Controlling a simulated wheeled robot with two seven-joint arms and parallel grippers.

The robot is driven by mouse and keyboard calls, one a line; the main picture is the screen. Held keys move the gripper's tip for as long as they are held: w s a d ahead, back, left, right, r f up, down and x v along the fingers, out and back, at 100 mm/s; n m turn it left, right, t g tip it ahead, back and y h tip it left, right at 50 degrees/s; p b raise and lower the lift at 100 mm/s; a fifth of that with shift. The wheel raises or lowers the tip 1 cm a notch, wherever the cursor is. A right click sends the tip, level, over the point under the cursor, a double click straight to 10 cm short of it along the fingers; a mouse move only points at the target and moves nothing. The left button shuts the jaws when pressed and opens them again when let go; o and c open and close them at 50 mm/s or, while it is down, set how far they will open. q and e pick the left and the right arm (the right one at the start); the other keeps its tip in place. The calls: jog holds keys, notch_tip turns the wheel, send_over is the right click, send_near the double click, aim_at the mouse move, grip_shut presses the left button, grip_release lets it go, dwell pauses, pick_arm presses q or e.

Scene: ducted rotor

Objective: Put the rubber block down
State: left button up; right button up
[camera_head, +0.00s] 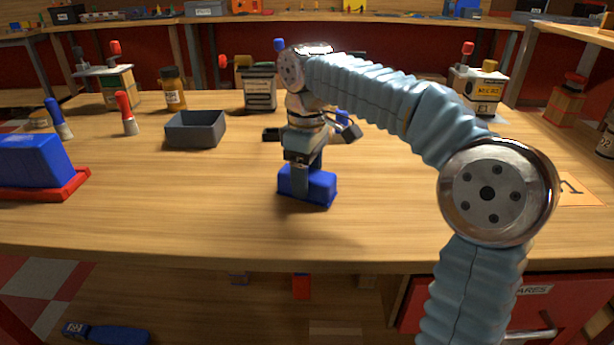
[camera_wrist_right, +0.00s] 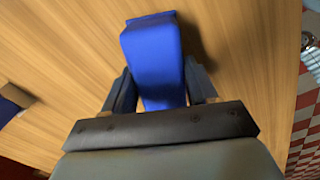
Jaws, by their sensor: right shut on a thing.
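The rubber block (camera_head: 318,190) is blue and sits low over the middle of the wooden table, at or just above its surface. My right gripper (camera_head: 301,172) comes down on it from above and is shut on it. In the right wrist view the block (camera_wrist_right: 155,55) lies between the two dark fingers of the gripper (camera_wrist_right: 160,88), its far end sticking out past them. A shadow lies close beside it on the wood. I cannot tell for sure whether it touches the table. My left gripper is not in view.
A grey open tray (camera_head: 196,130) stands behind and left of the block. A blue block-shaped thing on a red base (camera_head: 40,165) is at the left edge. Red-handled (camera_head: 126,113) and blue-handled (camera_head: 57,118) tools stand there too. The table in front of the block is clear.

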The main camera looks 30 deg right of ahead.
jog(key=shift+f, duration=0.15)
jog(key=o, duration=1.2)
notch_tip(320, 180, up, 11)
jog(key=p, duration=0.3)
jog(key=shift+f, duration=0.15)
jog(key=shift+r, duration=0.85)
